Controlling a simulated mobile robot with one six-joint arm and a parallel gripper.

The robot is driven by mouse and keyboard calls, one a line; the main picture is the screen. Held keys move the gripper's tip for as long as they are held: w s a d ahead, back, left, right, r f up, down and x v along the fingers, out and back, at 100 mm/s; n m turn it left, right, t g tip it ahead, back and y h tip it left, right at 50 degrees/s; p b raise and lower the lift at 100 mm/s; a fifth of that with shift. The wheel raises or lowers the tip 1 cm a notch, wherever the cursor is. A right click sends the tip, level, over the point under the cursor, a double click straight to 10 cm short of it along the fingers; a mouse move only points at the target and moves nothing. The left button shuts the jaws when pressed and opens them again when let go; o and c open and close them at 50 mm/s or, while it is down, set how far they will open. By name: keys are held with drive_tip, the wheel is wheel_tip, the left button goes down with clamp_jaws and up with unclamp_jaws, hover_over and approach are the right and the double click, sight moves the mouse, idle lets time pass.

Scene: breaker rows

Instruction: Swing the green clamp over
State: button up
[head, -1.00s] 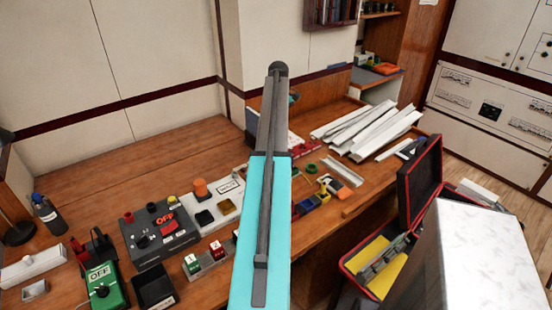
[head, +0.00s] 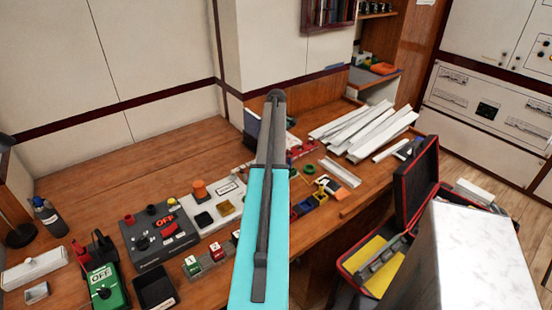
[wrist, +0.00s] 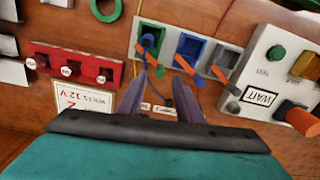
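The green clamp (wrist: 153,37) is at the left end of a short row in the wrist view, a green block with a blue-purple lever part in it. The blue clamp (wrist: 190,49) and a grey clamp (wrist: 222,62) follow to its right, each with an orange lever. My gripper (wrist: 160,72) is open, its two fingers apart just below the green clamp, with the lever part running between the fingertips. Contact cannot be told. In the head view my arm hides the gripper and the green clamp.
A red switch strip (wrist: 77,66) and a 12 V label (wrist: 87,97) lie left of the clamps. A white panel with a WAIT label (wrist: 262,96) and an orange knob (wrist: 302,120) stands at right. White trunking (head: 365,130) lies on the bench's far right.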

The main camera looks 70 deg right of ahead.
drive_tip(key=shift+f+p, duration=0.4)
drive_tip(key=shift+f, duration=1.8)
clamp_jaws()
